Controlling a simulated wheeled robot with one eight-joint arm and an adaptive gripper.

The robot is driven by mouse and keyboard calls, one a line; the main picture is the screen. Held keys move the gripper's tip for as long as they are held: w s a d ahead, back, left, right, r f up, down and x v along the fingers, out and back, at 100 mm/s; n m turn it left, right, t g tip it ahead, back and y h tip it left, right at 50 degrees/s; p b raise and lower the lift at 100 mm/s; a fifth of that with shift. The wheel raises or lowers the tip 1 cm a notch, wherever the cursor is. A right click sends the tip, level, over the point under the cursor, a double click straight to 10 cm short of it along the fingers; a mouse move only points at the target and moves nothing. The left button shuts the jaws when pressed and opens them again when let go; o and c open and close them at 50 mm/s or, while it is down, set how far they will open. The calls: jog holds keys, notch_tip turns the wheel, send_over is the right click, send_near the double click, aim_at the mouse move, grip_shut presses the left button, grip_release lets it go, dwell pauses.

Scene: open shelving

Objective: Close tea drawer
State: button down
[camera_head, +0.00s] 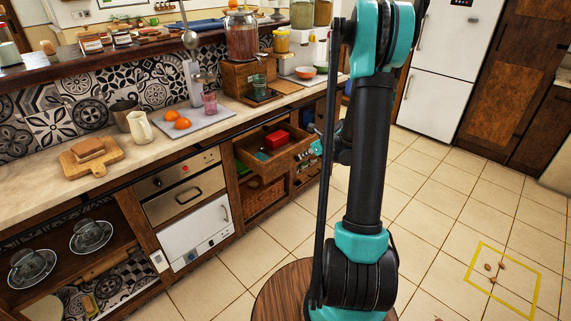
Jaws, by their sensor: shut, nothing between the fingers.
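The wooden tea drawer (286,163) is pulled out from the counter, right of the oven. A red box and a small teal item lie inside it. My gripper (315,148) shows only in part, at the right end of the drawer's front and left of my arm. It is shut and empty. The rest of it is hidden behind my arm, and I cannot tell whether it touches the drawer front.
A wicker basket (268,193) sits below the drawer. An oven (186,190) and a white appliance (197,235) are to the left. The counter above holds a drink dispenser (242,36) and a tray (195,123) with oranges. The tiled floor before the drawer is clear.

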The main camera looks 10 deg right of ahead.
send_near(281, 160)
notch_tip(281, 160, down, 4)
jog(key=shift+w+a, duration=1)
jog(key=shift+w, duration=0.15)
jog(key=shift+w+a, duration=0.25)
jog(key=shift+w, duration=0.2)
jog(key=w+a, duration=0.7)
jog(key=w, duration=0.2)
jog(key=w+a, duration=0.7)
jog(key=w, duration=0.3)
jog(key=shift+w+r, duration=0.1)
jog(key=shift+w, duration=0.05)
